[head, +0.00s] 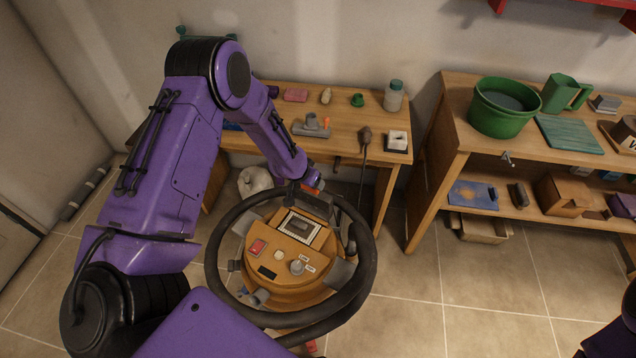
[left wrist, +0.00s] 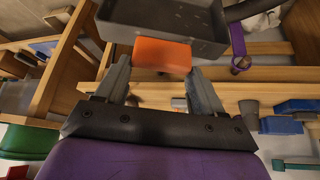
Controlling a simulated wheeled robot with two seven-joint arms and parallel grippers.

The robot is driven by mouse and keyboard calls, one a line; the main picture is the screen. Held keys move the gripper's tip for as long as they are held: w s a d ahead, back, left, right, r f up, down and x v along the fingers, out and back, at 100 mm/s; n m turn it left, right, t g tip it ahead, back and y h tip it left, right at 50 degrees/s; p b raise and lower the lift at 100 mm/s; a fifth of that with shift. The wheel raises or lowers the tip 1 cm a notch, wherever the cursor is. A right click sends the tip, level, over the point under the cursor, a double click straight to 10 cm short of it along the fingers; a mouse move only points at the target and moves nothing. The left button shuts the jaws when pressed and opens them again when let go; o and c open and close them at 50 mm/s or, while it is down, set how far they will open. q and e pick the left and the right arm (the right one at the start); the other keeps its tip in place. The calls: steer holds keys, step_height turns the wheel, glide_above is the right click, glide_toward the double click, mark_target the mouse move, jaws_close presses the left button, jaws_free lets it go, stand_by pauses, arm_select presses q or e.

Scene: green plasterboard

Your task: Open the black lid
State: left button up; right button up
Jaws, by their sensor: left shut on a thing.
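The black lid (head: 317,206) is a dark, shallow, tray-like piece at the back of the orange-brown round machine (head: 285,285). It also shows at the top of the left wrist view (left wrist: 185,22), with an orange tab (left wrist: 162,54) on its near edge. My left gripper (left wrist: 160,72) is shut on this orange tab, one finger on each side. In the head view my left gripper (head: 310,186) is over the machine's back edge and partly hidden by my arm. The lid appears raised and tilted. My right gripper is out of view.
A thick black hose (head: 362,275) loops around the machine, which has a white-framed panel (head: 299,228), a red piece (head: 257,247) and a grey knob (head: 297,267) on top. A wooden workbench (head: 290,114) stands behind, and a shelf (head: 455,165) at right. The tiled floor at front right is clear.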

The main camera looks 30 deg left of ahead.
arm_select(q)
steer(key=shift+w+r, duration=0.1)
steer(key=shift+w, duration=0.1)
steer(key=o, duration=1.2)
steer(key=shift+o, duration=0.2)
steer(key=b+v, duration=0.1)
steer(key=v, duration=0.9)
steer(key=shift+s+r, duration=0.15)
